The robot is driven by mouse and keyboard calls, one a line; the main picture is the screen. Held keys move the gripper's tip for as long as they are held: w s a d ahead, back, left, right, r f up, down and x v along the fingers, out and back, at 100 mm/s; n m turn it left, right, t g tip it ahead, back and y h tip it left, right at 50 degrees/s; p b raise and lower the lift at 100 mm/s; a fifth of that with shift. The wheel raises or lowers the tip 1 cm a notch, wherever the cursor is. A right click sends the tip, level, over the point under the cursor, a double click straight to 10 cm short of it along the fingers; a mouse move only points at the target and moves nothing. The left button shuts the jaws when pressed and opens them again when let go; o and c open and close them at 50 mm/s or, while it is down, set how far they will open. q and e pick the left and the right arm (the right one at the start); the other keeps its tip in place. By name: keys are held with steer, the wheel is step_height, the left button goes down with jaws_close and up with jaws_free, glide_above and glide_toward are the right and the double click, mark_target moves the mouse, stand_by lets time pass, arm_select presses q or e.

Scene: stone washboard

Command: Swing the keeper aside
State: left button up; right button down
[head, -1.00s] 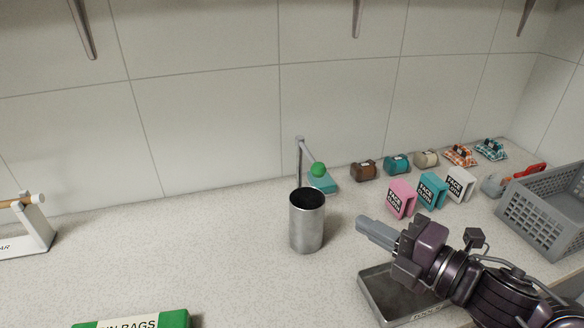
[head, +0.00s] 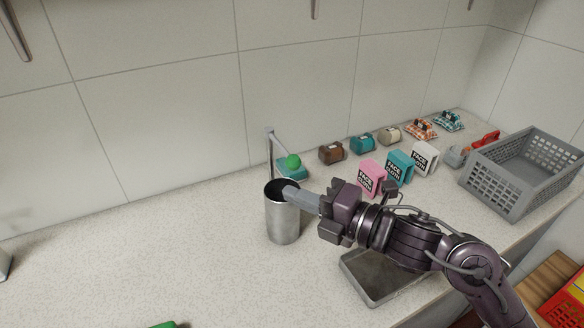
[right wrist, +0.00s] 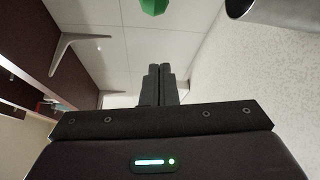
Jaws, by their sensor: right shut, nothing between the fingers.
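The keeper (head: 281,145) is a thin grey arm on an upright post, slanting down to a green knob (head: 293,161). The knob sits over a teal block (head: 292,174) behind a metal canister (head: 283,220). My right gripper (head: 289,193) is shut and empty; its fingertips overlap the canister's right rim in the head view. I cannot tell whether they touch it. In the right wrist view the green knob (right wrist: 154,6) shows at the top, ahead of the fingers (right wrist: 160,70), apart from them. The canister (right wrist: 262,10) shows at top right. My left gripper is not in view.
A shallow metal tray (head: 352,271) lies under my right arm. Pink, teal and white face-cloth packs (head: 371,178) stand right of the knob, with small rolls (head: 332,153) behind. A grey basket (head: 500,190) stands at the right.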

mark_target(293, 162)
steer(key=w+p, duration=0.2)
steer(key=w, duration=0.1)
steer(key=w+p, duration=0.1)
steer(key=w, duration=0.1)
steer(key=shift+w+a+r+p, duration=0.15)
steer(key=shift+a+r+p, duration=0.05)
steer(key=shift+a+p, duration=0.2)
steer(key=shift+d, duration=0.1)
